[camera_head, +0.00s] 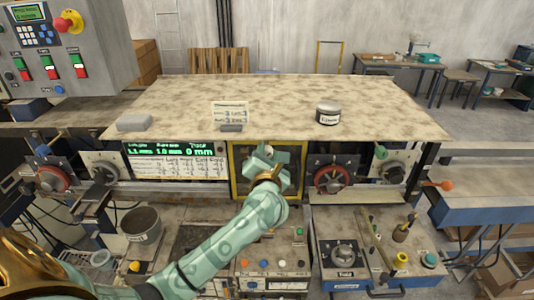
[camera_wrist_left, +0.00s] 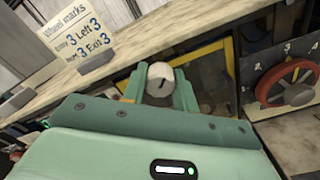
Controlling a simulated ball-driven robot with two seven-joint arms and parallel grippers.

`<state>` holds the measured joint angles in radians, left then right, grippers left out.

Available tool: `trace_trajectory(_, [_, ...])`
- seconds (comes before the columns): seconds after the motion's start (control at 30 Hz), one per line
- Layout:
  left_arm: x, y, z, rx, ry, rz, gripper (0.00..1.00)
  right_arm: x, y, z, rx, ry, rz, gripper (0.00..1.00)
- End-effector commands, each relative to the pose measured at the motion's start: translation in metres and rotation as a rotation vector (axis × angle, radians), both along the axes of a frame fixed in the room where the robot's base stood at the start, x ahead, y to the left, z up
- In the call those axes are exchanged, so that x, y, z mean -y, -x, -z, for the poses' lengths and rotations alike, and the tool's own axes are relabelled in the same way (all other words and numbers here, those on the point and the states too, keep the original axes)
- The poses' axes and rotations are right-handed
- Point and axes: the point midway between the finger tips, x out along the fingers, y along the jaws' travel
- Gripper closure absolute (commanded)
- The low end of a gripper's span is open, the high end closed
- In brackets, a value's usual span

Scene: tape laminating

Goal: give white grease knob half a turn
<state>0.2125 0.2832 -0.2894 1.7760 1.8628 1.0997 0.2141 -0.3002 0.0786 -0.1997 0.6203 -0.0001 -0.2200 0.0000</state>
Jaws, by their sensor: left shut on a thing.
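The white grease knob (camera_wrist_left: 160,78) is a round white cap with a short dark mark on its face, seen between the fingers in the left wrist view. In the head view only a bit of white (camera_head: 268,149) shows at the fingertips. My left gripper (camera_head: 266,157) reaches to the yellow-framed opening in the middle of the machine front. It is shut on the white knob, with one green finger on each side (camera_wrist_left: 160,90). My right gripper is not in view.
A yellow frame (camera_head: 236,189) surrounds the gripper's work spot. A red handwheel (camera_head: 332,179) is to its right, and a lit display panel (camera_head: 175,160) to its left. The speckled tabletop (camera_head: 270,95) above holds a tin (camera_head: 328,114), a grey block (camera_head: 134,122) and a wheel-marks card (camera_head: 229,112).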

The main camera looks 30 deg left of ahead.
Motion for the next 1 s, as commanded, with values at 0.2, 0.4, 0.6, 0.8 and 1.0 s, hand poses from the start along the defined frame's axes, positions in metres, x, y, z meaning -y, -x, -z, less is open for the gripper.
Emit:
trace_trajectory(0.2, [0.0006, 0.0001, 0.0011, -0.108, -0.172, 0.001, 0.94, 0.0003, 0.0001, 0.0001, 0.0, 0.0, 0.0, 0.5])
trace_trajectory(0.4, [0.0005, 0.0, 0.0009, -0.207, -0.333, 0.001, 0.94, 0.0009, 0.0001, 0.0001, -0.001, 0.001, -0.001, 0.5])
trace_trajectory(0.6, [0.0004, 0.0, 0.001, -0.306, -0.495, 0.001, 0.94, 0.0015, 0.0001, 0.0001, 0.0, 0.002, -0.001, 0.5])
trace_trajectory(0.8, [0.0006, 0.0, 0.0011, -0.405, -0.656, 0.001, 0.94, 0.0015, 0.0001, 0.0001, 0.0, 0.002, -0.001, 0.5])
trace_trajectory(1.0, [0.0004, 0.0001, 0.0013, -0.505, -0.819, 0.001, 0.94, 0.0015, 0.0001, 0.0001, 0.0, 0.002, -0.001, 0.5])
